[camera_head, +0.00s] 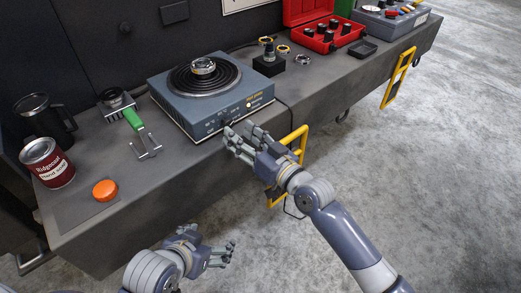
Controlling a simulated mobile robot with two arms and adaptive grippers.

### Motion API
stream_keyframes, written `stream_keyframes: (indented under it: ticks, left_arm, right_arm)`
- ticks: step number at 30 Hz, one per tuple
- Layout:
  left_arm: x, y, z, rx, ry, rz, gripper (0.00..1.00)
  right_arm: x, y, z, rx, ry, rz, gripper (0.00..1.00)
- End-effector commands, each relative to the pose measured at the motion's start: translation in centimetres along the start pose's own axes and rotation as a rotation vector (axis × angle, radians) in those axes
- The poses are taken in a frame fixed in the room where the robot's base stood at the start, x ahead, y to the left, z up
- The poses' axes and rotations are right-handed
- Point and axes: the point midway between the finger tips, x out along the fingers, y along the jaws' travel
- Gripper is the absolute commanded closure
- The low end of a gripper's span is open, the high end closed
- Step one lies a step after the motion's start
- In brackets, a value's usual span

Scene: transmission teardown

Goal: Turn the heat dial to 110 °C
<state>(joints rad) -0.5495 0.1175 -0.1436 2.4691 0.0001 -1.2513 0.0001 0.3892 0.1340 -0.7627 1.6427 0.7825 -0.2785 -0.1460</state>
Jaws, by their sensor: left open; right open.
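The grey-blue hotplate (190,112) stands on the bench with a black coiled burner on top and a bearing-like ring (203,66) on the coil. Its front panel carries small white temperature markings, too small to read surely, and a lit indicator. The heat dial is not clearly visible; my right fingers cover the lower part of the panel. My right gripper (240,142) is open, with its fingertips close to the hotplate's front face; I cannot tell whether they touch. My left gripper (222,252) is open and empty, low in front of the bench, away from the hotplate.
Left of the hotplate are a green-handled puller (132,120), a red-labelled can (48,163), a dark mug (45,118) and an orange cap (105,190). To the right are a black block (269,65) and a red case (318,38). Yellow handles (290,165) project from the bench front.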

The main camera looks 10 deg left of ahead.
Motion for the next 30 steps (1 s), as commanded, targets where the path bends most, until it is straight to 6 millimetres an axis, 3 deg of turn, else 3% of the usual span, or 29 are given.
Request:
stream_keyframes:
  ticks: [6, 12, 18, 30]
  left_arm:
    - [0.0, 0.0, 0.0, 0.0, 0.0, 0.0, 0.21]
    - [0.0, 0.0, 0.0, 0.0, 0.0, 0.0, 0.21]
    - [0.0, 0.0, 0.0, 0.0, 0.0, 0.0, 0.21]
    - [0.0, 0.0, 0.0, 0.0, 0.0, 0.0, 0.21]
  right_arm:
    - [-4.5, 0.1, 0.2, -0.001, -0.003, 0.001, 0.54]
    - [-7.4, 0.1, 0.1, 0.0, -0.003, 0.001, 0.54]
    - [-8.5, 0.0, 0.1, 0.0, -0.002, 0.0, 0.54]
    - [-8.6, 0.0, 0.1, 0.001, -0.002, 0.0, 0.54]
